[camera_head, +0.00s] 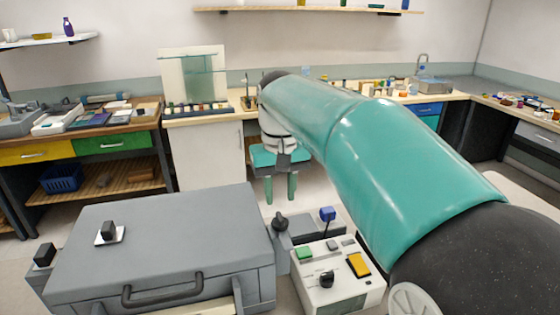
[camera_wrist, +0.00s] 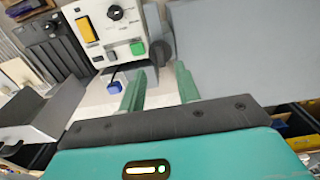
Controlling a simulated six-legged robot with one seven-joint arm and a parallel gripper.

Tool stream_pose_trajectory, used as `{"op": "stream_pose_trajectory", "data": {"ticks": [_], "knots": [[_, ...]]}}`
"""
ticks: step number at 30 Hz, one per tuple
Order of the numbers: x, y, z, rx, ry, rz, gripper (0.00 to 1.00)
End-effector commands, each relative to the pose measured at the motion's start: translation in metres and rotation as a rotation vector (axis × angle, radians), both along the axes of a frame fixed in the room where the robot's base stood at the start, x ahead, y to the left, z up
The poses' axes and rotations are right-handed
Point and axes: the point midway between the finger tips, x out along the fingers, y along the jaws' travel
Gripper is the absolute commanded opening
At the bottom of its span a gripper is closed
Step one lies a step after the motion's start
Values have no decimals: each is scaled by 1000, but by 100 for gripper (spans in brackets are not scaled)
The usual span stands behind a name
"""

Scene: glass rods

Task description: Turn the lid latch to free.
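A large grey box with a flat lid (camera_head: 170,235) stands at the lower left in the head view. A black knob on a white plate (camera_head: 109,234) sits on the lid. A dark rounded knob (camera_head: 280,224) stands at the box's right side; I cannot tell which of these is the lid latch. My gripper (camera_head: 280,188) hangs beyond the box, its teal fingers pointing down. In the wrist view my gripper (camera_wrist: 160,70) is open, with nothing held between its fingers. A grey flat surface (camera_wrist: 240,50), likely the lid, fills the right there. A dark shape shows beyond the fingertips.
A white control box (camera_head: 338,277) with a green button (camera_head: 304,253), yellow switch (camera_head: 358,265) and black knob (camera_head: 327,279) stands right of the grey box. A blue-topped part (camera_head: 327,214) rises behind it. Another black knob (camera_head: 44,255) is at far left. Benches line the walls.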

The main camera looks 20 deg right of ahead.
Motion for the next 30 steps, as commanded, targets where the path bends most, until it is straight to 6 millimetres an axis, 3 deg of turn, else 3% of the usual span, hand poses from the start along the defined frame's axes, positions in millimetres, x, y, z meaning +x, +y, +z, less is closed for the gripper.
{"op": "stream_pose_trajectory", "data": {"ticks": [6,12,26,30], "knots": [[1,0,49,0,-3,0,33],[1,0,78,0,-1,1,33],[-1,0,86,0,-3,1,33],[-17,1,81,-2,-38,0,33]]}}
